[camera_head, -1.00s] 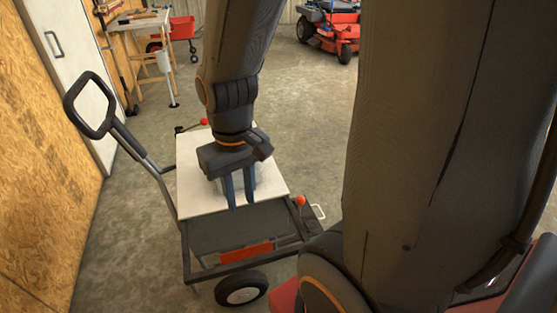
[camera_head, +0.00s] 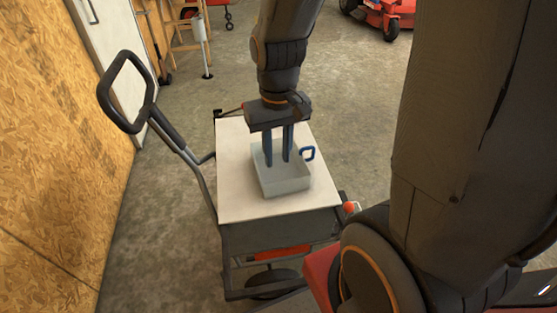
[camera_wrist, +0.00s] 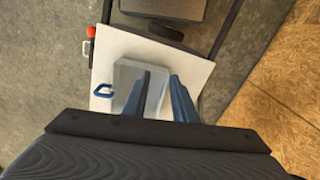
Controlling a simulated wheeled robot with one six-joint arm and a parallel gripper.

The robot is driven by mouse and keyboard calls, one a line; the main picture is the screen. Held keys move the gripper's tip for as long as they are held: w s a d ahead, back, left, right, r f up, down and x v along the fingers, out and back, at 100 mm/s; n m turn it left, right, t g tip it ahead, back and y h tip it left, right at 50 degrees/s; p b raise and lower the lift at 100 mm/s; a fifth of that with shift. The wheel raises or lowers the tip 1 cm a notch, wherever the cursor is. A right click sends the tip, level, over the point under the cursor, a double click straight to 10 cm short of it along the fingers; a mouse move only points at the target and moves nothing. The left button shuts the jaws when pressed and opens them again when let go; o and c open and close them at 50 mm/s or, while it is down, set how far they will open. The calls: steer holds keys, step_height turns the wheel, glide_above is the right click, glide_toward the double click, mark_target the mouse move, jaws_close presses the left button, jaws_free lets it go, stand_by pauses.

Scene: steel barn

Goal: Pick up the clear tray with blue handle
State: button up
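The clear tray (camera_head: 284,183) sits on the white top of a wheeled cart, with its blue handle (camera_head: 308,153) on the right side in the head view. In the wrist view the tray (camera_wrist: 127,78) shows with the handle (camera_wrist: 103,90) to its left. My gripper (camera_head: 278,162) points down over the tray, its two blue fingers apart and empty. The fingers overlap the tray's far part in the head view; I cannot tell whether the tips are inside or above it. The fingers also show in the wrist view (camera_wrist: 161,82), to the side away from the handle.
The cart's white top (camera_head: 238,195) is otherwise clear. The cart's black push handle (camera_head: 125,92) rises at the left, near a wood-panel wall (camera_head: 60,150). A red machine (camera_head: 385,14) stands at the back right. Concrete floor is open behind the cart.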

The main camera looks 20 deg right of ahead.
steer(key=shift+m, duration=0.5)
steer(key=w+f+p, duration=0.1)
steer(key=w+f, duration=0.1)
steer(key=w, duration=0.2)
steer(key=w+a+f+p, duration=0.1)
steer(key=w+f+p, duration=0.1)
steer(key=w+f, duration=0.1)
steer(key=w+a+f+p, duration=0.1)
steer(key=w+f+p, duration=0.1)
steer(key=w, duration=0.3)
steer(key=shift+w+f, duration=0.35)
steer(key=shift+f, duration=0.35)
steer(key=shift+w+f, duration=0.15)
steer(key=shift+f, duration=0.1)
steer(key=shift+w+f, duration=0.1)
steer(key=shift+f, duration=0.6)
steer(key=shift+s+f+p, duration=0.15)
steer(key=shift+f+p, duration=0.55)
steer(key=shift+f, duration=0.95)
steer(key=shift+s+f+p, duration=0.1)
steer(key=shift+f+p, duration=0.55)
steer(key=shift+f, duration=1)
steer(key=shift+c, duration=0.3)
jaws_close()
